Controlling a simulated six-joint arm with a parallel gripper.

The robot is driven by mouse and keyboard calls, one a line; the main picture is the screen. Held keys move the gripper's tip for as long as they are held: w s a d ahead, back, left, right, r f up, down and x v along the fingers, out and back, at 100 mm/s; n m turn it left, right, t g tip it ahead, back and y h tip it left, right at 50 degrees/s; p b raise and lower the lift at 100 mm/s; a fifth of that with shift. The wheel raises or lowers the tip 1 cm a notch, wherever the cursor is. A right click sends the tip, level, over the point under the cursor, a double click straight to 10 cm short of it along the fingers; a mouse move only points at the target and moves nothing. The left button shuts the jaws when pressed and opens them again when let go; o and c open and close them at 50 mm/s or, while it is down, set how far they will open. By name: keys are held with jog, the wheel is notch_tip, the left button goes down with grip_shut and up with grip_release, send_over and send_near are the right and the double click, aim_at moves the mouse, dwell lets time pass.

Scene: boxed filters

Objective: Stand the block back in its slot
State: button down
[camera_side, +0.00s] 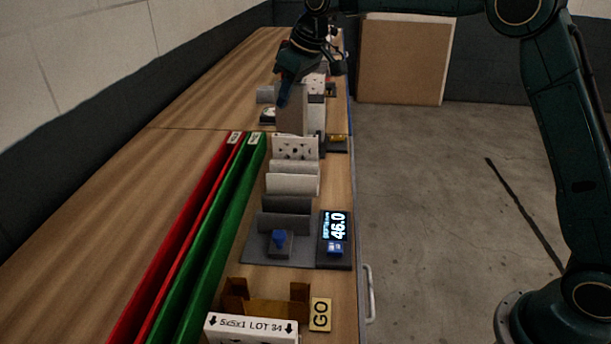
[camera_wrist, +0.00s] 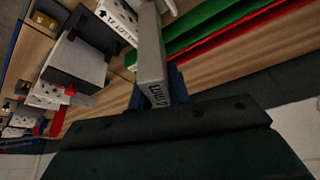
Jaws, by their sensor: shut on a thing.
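My gripper (camera_side: 291,84) is above the far part of the bench in the side view, pointing down. It is shut on a pale grey block (camera_side: 290,110), which hangs upright below it. In the wrist view my gripper (camera_wrist: 174,84) holds the same block (camera_wrist: 151,45), with dark lettering on its near end. The block's lower end is hidden behind a white spotted box (camera_side: 295,148) in the side view, so I cannot tell whether it touches anything. I cannot tell which slot is the block's own.
Grey upright plates (camera_side: 292,184) stand nearer the camera. Red (camera_side: 180,235) and green (camera_side: 212,235) rails run along the left. A brown holder (camera_side: 265,302) is in front. Bare bench lies left.

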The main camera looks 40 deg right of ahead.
aim_at(286, 132)
jog(key=shift+s+a+f+n+g+y, duration=0.2)
jog(key=shift+f+n, duration=0.55)
jog(key=shift+f, duration=0.5)
jog(key=shift+w+d+f+n+g+y, duration=0.15)
jog(key=shift+f+n+y, duration=0.2)
jog(key=shift+f+n, duration=0.6)
jog(key=shift+s+a+f+n+g+y, duration=0.1)
jog(key=shift+f+n+y, duration=0.3)
jog(key=shift+f, duration=1.1)
jog(key=shift+f, duration=0.2)
jog(key=shift+f, duration=3.15)
jog(key=shift+f, duration=0.6)
jog(key=c, duration=1.3)
grip_release()
jog(key=shift+o, duration=0.2)
jog(key=shift+f, duration=0.1)
